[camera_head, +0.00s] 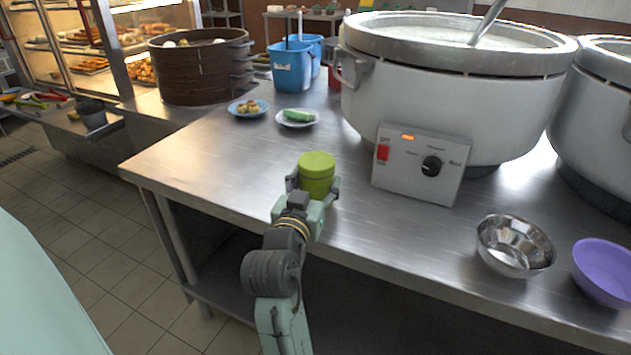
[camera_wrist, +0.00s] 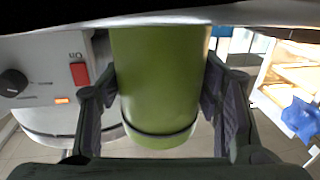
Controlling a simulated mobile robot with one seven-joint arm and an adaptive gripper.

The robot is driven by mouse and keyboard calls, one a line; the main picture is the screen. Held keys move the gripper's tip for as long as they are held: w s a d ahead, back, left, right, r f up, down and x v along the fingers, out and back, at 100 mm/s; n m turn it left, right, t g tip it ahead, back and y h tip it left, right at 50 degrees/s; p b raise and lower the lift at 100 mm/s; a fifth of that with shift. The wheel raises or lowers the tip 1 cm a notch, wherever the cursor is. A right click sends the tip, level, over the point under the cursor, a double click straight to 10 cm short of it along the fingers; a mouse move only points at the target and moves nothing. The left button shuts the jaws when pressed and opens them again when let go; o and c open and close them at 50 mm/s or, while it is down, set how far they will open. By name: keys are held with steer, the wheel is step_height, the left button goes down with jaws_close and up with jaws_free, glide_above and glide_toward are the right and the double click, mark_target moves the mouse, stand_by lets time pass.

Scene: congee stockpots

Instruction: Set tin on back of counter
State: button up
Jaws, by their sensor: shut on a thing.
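The tin is a green cylinder with a yellow-green lid. In the head view the tin (camera_head: 316,177) is upright at the front edge of the steel counter (camera_head: 225,150). My gripper (camera_head: 313,188) is shut on it, one finger on each side. In the wrist view the tin (camera_wrist: 160,85) fills the middle between the two dark fingers of my gripper (camera_wrist: 160,105). I cannot tell whether its base touches the counter.
A large white stockpot (camera_head: 450,95) with a control box (camera_head: 418,165) stands right of the tin. A steel bowl (camera_head: 514,246) and purple bowl (camera_head: 605,272) are front right. Two small plates (camera_head: 297,118), blue buckets (camera_head: 291,66) and a steamer (camera_head: 200,70) stand behind. Bare counter lies left.

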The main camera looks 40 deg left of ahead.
steer(key=shift+f, duration=0.2)
steer(key=o, duration=1.4)
steer(key=shift+r, duration=0.2)
steer(key=v, duration=0.3)
steer(key=p+v, duration=0.1)
steer(key=v, duration=0.2)
steer(key=p+v, duration=0.1)
steer(key=v, duration=0.2)
steer(key=shift+s+d+r, duration=0.1)
steer(key=shift+r, duration=0.25)
steer(key=p+v, duration=0.1)
steer(key=p, duration=0.3)
steer(key=p+v, duration=0.1)
steer(key=p, duration=0.3)
steer(key=shift+s+d+f+p, duration=0.1)
steer(key=shift+s+f+p, duration=0.2)
steer(key=shift+s, duration=0.05)
